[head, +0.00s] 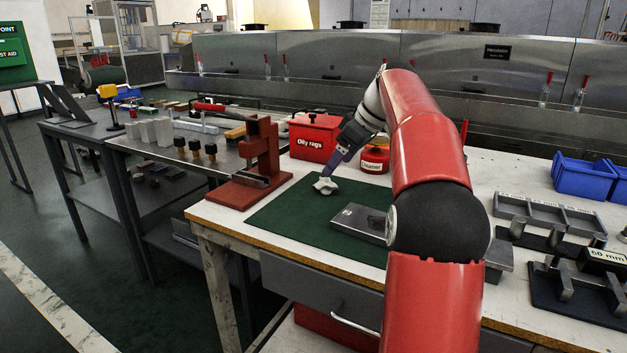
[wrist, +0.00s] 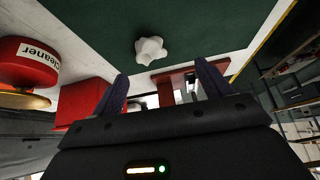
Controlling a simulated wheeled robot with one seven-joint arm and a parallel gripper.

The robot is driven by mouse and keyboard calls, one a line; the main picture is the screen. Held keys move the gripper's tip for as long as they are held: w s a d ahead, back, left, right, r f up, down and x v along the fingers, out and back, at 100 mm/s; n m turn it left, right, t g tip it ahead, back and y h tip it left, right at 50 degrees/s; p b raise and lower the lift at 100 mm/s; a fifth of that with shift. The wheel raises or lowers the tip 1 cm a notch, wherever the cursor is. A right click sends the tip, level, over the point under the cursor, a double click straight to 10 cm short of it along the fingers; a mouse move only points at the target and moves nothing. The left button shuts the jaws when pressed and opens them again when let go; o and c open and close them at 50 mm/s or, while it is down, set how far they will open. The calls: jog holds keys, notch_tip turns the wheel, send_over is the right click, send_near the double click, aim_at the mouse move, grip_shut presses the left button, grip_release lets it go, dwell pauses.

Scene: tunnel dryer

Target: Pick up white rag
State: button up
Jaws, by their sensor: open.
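The white rag (head: 325,185) is a small crumpled piece lying on the dark green mat (head: 290,215) on the workbench. It also shows in the wrist view (wrist: 150,49), beyond and above the fingers. My gripper (head: 328,172) is just above and behind the rag in the head view. In the wrist view its two purple-blue fingers (wrist: 162,84) are apart with nothing between them. The rag is not between the fingers in that view. I cannot tell from the head view how large the gap above the rag is.
A red "Oily rags" box (head: 315,137) and a red cleaner can (head: 375,160) stand behind the mat. A red press stand (head: 255,165) is at its left. A grey metal block (head: 360,223) lies on the mat, right of the rag. Blue bins (head: 583,177) are far right.

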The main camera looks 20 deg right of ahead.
aim_at(329, 182)
jog(key=shift+w+d+f, duration=0.1)
jog(key=shift+w+d, duration=0.45)
jog(key=shift+d, duration=0.2)
jog(key=shift+w+d+f, duration=0.1)
jog(key=shift+w+f, duration=0.1)
jog(key=x, duration=0.2)
jog(key=b+x, duration=0.1)
jog(key=x, duration=0.4)
jog(key=shift+s+f, duration=0.2)
jog(key=c, duration=1.1)
